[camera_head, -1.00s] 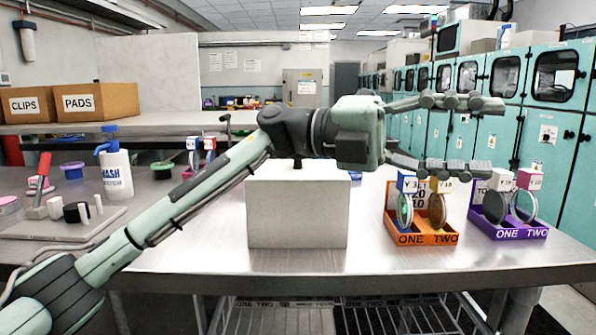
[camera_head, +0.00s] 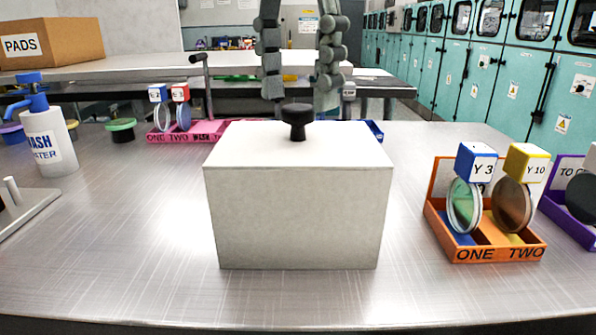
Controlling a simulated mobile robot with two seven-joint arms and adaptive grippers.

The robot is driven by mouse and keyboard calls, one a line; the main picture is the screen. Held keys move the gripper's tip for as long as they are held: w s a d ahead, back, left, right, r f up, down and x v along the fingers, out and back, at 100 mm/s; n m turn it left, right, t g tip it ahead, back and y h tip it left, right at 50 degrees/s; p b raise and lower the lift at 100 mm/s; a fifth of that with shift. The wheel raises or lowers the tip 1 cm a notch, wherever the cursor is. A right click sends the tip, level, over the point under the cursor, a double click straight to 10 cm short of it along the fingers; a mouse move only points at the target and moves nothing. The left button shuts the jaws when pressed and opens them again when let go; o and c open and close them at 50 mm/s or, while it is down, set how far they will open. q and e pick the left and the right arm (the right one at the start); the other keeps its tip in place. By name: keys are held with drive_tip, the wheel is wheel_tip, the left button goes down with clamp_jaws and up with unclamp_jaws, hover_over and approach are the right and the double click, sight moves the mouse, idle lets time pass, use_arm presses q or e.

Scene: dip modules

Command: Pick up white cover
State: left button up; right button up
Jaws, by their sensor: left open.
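The white cover (camera_head: 298,215) is a box with a black knob (camera_head: 295,122) on top. It stands upright on the metal table in the middle of the head view. My left gripper (camera_head: 299,90) comes down from the top of the picture, pointing downward. Its two fingers are open, one to each side of the knob's line, with the tips slightly above the knob in the picture. The fingers do not appear to touch the knob or the cover. What is under the cover is hidden. My right gripper is not in view.
An orange tray (camera_head: 434,217) with discs and labelled cubes stands right of the cover, a purple tray (camera_head: 567,222) beyond it. A pink tray (camera_head: 165,138) is at the back left. A wash bottle (camera_head: 50,145) stands left. Bare table (camera_head: 130,235) lies left of the cover.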

sight(298, 107)
use_arm(q)
wheel_tip(298, 107, down, 4)
drive_tip(key=shift+r, duration=0.2)
drive_tip(key=shift+c, duration=0.2)
clamp_jaws()
